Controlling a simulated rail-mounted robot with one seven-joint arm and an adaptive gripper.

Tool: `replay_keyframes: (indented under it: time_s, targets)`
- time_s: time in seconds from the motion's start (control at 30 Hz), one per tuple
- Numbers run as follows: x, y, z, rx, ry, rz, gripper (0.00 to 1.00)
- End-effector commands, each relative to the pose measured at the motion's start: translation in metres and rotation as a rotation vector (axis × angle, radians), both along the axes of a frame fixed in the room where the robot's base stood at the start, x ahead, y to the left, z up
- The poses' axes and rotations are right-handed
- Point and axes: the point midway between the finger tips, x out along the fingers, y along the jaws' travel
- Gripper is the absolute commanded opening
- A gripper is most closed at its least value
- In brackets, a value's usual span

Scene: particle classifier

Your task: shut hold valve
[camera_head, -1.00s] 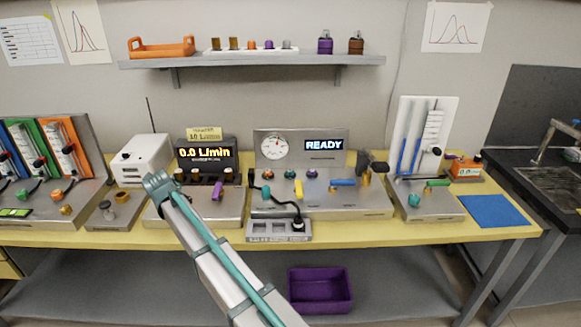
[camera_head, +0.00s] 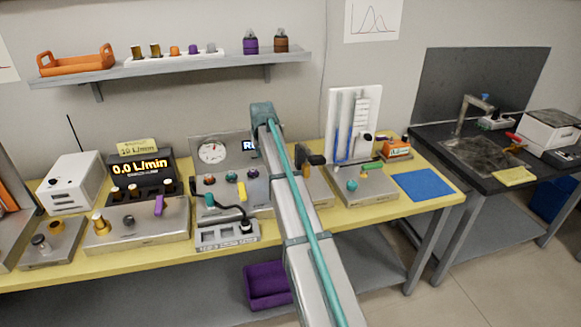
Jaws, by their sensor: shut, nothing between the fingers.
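The console with the round gauge (camera_head: 212,152) stands mid-bench, with its lit display (camera_head: 248,146) partly covered by my arm. Its front panel has a yellow lever (camera_head: 242,190) and several knobs; its blue lever is hidden behind my arm. Right of it, the stand with blue-filled tubes (camera_head: 361,181) carries a green lever (camera_head: 372,166) and a teal knob (camera_head: 352,185). No readable label shows which lever is the hold valve. My arm rises across the gauge console; my gripper cannot be made out and its fingers are hidden.
The flow console reading 0.0 L/min (camera_head: 139,166) stands left. A socket block with a black plug (camera_head: 228,236) sits at the bench front. A blue mat (camera_head: 423,185) lies right, before the dark sink bench (camera_head: 440,150). A shelf (camera_head: 180,67) hangs above; a purple bin (camera_head: 266,287) is below.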

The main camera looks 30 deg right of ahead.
Motion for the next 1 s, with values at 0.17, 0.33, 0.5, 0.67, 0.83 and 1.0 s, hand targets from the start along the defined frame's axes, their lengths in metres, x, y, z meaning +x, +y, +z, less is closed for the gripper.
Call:
replay_keyframes:
  time_s: [0.17,0.33,0.5,0.67,0.83,1.0]
  targets:
    - [-0.024,-0.058,0.012,0.048,0.057,-0.09,0.0]
    - [-0.035,-0.08,0.015,0.071,0.082,-0.127,0.0]
    - [-0.037,-0.083,0.015,0.075,0.087,-0.133,0.0]
    - [-0.037,-0.083,0.015,0.075,0.086,-0.132,0.0]
    - [-0.036,-0.083,0.012,0.075,0.087,-0.131,0.0]
    - [-0.031,-0.084,-0.002,0.075,0.088,-0.131,0.0]
